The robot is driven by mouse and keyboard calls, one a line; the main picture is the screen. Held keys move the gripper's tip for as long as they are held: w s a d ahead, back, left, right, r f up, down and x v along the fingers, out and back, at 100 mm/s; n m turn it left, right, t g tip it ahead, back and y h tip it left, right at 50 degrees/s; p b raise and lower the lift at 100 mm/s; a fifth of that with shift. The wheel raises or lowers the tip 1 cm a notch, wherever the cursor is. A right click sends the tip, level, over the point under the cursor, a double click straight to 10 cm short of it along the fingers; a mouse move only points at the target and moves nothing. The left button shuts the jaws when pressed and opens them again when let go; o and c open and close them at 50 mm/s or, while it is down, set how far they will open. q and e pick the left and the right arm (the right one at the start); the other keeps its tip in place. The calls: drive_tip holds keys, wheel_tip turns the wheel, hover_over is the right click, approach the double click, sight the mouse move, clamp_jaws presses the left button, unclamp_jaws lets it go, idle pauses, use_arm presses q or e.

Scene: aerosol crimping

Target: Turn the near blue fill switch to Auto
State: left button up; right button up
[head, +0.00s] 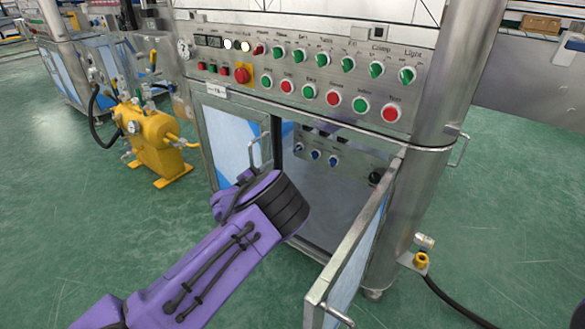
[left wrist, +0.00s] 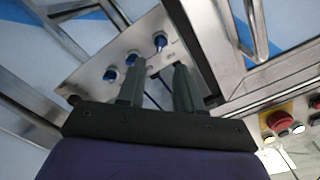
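A row of blue switches sits on a grey panel (head: 345,171) inside the open cabinet: a left one (head: 298,147), a middle one (head: 315,154) and a right one (head: 333,160). The same switches show in the left wrist view, at upper right (left wrist: 160,41), middle (left wrist: 131,58) and lower left (left wrist: 110,74). I cannot read their labels. My left gripper (left wrist: 157,68) is open and empty, its two fingers apart and pointing at the panel. The upper-right switch lies beyond the gap between the fingertips. In the head view the fingers are hidden behind my wrist. My right gripper is out of view.
The left cabinet door (head: 228,138) with its handle (head: 264,150) is close to my left wrist. The right door (head: 352,262) stands open toward me. Above is a control panel with green and red knobs and a red emergency button (head: 244,74). A yellow machine (head: 150,135) stands left.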

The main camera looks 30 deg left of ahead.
sight(295, 150)
use_arm(q)
drive_tip(key=w+b, duration=0.1)
drive_tip(key=w, duration=0.2)
drive_tip(key=w+d+b, duration=0.1)
drive_tip(key=w, duration=0.5)
drive_tip(key=shift+w+d+r+b, duration=0.2)
drive_tip(key=shift+w+d+b, duration=0.05)
drive_tip(key=shift+w+b, duration=0.15)
drive_tip(key=shift+w+d+r, duration=0.1)
drive_tip(key=shift+w+r, duration=0.05)
drive_tip(key=shift+w, duration=0.4)
drive_tip(key=shift+c, duration=0.3)
clamp_jaws()
